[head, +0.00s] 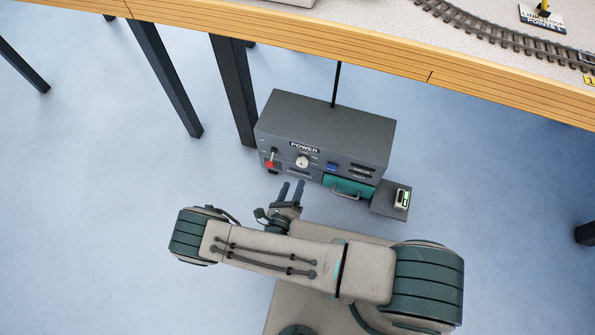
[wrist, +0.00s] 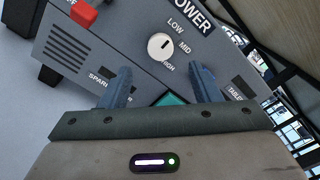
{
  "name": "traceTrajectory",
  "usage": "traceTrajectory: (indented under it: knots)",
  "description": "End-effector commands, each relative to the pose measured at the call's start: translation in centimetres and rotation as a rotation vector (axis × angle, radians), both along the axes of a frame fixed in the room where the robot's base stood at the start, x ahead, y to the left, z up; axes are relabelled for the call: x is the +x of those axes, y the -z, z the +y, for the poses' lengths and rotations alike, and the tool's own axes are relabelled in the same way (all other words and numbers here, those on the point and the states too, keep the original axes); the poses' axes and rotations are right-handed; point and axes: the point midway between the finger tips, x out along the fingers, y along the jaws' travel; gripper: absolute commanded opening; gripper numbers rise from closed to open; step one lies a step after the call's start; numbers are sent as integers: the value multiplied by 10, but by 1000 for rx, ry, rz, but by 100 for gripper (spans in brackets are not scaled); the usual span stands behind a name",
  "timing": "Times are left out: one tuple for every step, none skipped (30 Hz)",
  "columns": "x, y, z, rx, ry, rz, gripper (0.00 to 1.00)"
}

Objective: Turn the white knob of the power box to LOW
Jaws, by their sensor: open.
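The power box (head: 325,120) is a dark grey cabinet on the floor under the table edge. Its round white knob (head: 302,161) is on the front panel below the POWER label. In the wrist view the white knob (wrist: 160,47) shows a short dark mark, with LOW, MID and HIGH lettered around its right side. My gripper (head: 292,189) is open and empty in front of the panel. In the wrist view its fingers (wrist: 161,80) are spread wide, just below the knob and apart from it.
A red-handled switch (head: 271,164) is left of the knob. A blue part (head: 332,168) and a teal drawer (head: 347,187) with a handle are to the right. A small device (head: 402,198) stands beside the box. The wooden table edge (head: 380,65) is above; table legs stand left.

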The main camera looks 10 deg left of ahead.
Motion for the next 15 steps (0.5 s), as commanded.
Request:
traceTrajectory:
  knots:
    - [-12,-2,2,0,-3,1,57]
    - [-18,-1,2,0,-2,2,57]
    - [-25,-1,2,0,-3,1,57]
    - [-30,-1,3,0,-2,1,57]
    - [-35,-1,3,0,-1,1,57]
    - [-40,-1,4,0,-3,1,57]
    - [-43,0,4,0,-3,1,57]
    - [-46,0,4,0,-2,1,57]
    - [-49,0,4,0,-1,0,57]
    - [-51,0,4,0,0,0,57]
    - [-53,0,4,0,0,0,57]
    - [-54,0,4,0,0,0,57]
    - [-55,0,4,0,0,0,57]
    - [-55,0,4,-1,0,0,57]
    - [-55,0,4,-1,0,0,57]
